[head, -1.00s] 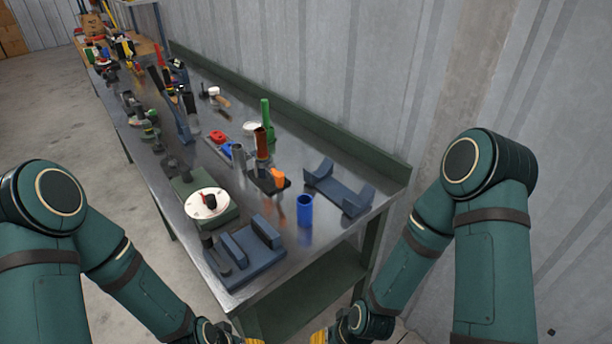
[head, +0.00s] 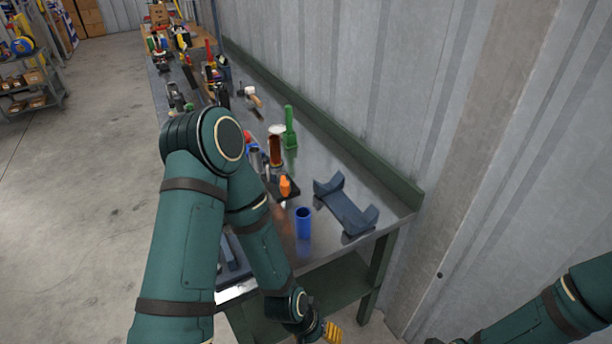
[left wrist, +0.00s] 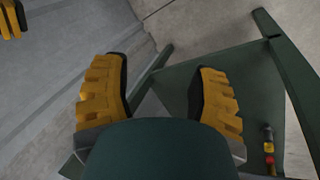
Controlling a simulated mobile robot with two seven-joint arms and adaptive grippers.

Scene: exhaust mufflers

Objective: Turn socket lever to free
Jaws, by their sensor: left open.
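On the bench, an orange lever (head: 285,187) sticks up at a dark base, beside a rusty brown tube (head: 275,150); I take it for the socket lever, but it is too small to tell which way it is turned. My left gripper (left wrist: 163,75) is open and empty, its yellow fingers wide apart. In the head view its yellow fingers (head: 331,333) show low in front of the bench end, well apart from the lever. A yellow finger part (left wrist: 10,20), probably of my right gripper, shows at the left wrist view's corner; its opening cannot be told.
A blue cup (head: 303,223) and a dark blue cradle (head: 345,207) stand near the bench's end. A green upright tool (head: 290,128) is behind. My left arm hides the bench's left front. The bench's lower shelf (left wrist: 180,85) lies below my left gripper.

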